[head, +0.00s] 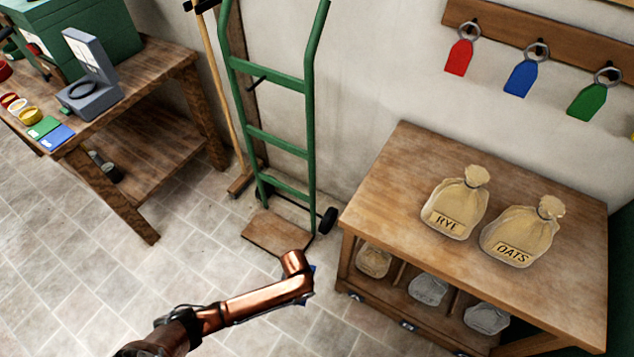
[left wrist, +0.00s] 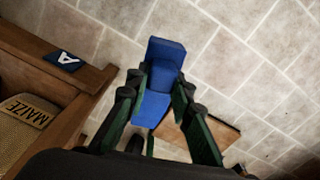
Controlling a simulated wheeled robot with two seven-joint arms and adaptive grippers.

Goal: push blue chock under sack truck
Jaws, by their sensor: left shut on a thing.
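The green sack truck (head: 312,120) stands upright against the wall in the head view. Its wooden toe plate (head: 278,235) lies on the floor, with a black wheel (head: 327,220) at its right. The toe plate also shows in the left wrist view (left wrist: 215,137). My left gripper (left wrist: 160,82) is shut on the blue chock (left wrist: 166,52), with a finger on each side. The chock is near the toe plate; whether it touches the floor I cannot tell. In the head view my copper arm hides most of the chock and gripper. My right gripper is out of view.
A wooden stand (head: 395,190) with rye (head: 455,205) and oats (head: 520,232) sacks is close on the right. A workbench (head: 150,90) is at the left. A broom (head: 215,80) leans beside the truck. Tiled floor (head: 190,260) is clear left of the toe plate.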

